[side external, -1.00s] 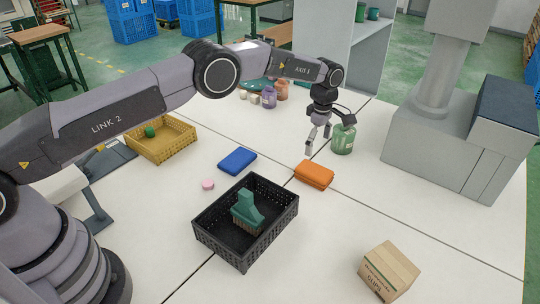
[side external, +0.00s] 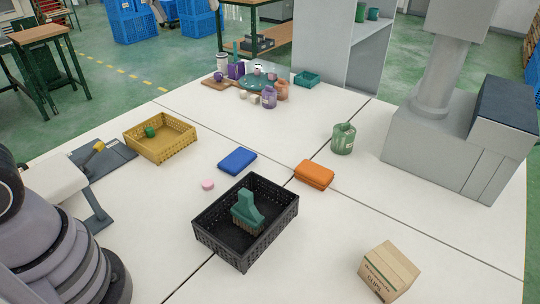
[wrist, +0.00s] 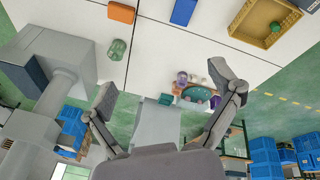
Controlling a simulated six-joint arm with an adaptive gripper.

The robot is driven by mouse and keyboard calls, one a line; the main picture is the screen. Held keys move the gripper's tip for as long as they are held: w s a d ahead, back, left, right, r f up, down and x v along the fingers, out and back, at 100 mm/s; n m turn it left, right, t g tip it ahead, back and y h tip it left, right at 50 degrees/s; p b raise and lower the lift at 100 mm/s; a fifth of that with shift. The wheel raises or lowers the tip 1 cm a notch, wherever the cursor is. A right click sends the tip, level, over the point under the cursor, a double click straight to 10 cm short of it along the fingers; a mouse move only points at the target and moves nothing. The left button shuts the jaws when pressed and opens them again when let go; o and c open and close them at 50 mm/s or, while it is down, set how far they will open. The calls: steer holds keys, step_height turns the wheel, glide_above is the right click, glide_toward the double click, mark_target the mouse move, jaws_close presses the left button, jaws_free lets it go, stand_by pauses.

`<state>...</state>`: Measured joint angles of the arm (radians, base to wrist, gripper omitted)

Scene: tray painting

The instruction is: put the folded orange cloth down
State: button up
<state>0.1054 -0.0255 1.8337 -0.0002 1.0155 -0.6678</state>
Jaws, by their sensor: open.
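The folded orange cloth (side external: 314,174) lies flat on the white table, right of the black crate, in the side external view. It also shows at the top of the wrist view (wrist: 122,13). My gripper (wrist: 168,90) is open, with its two fingers spread wide and nothing between them. It is well away from the cloth and touches nothing that I can see. My gripper is out of the side external view.
A black crate (side external: 208,236) holds a green brush (side external: 247,209). A folded blue cloth (side external: 238,160), a green jar (side external: 343,139), a yellow crate (side external: 172,152) and a cardboard box (side external: 389,270) stand around it. Bare table lies between them.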

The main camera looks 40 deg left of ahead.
steer(key=s+a+f+m+t, duration=0.1)
steer(key=s+a+f+m, duration=0.1)
steer(key=s, duration=0.8)
steer(key=s+a+f+m+t, duration=0.1)
steer(key=s+m, duration=0.3)
steer(key=s, duration=0.7)
steer(key=shift+a+f, duration=0.4)
steer(key=shift+f, duration=0.45)
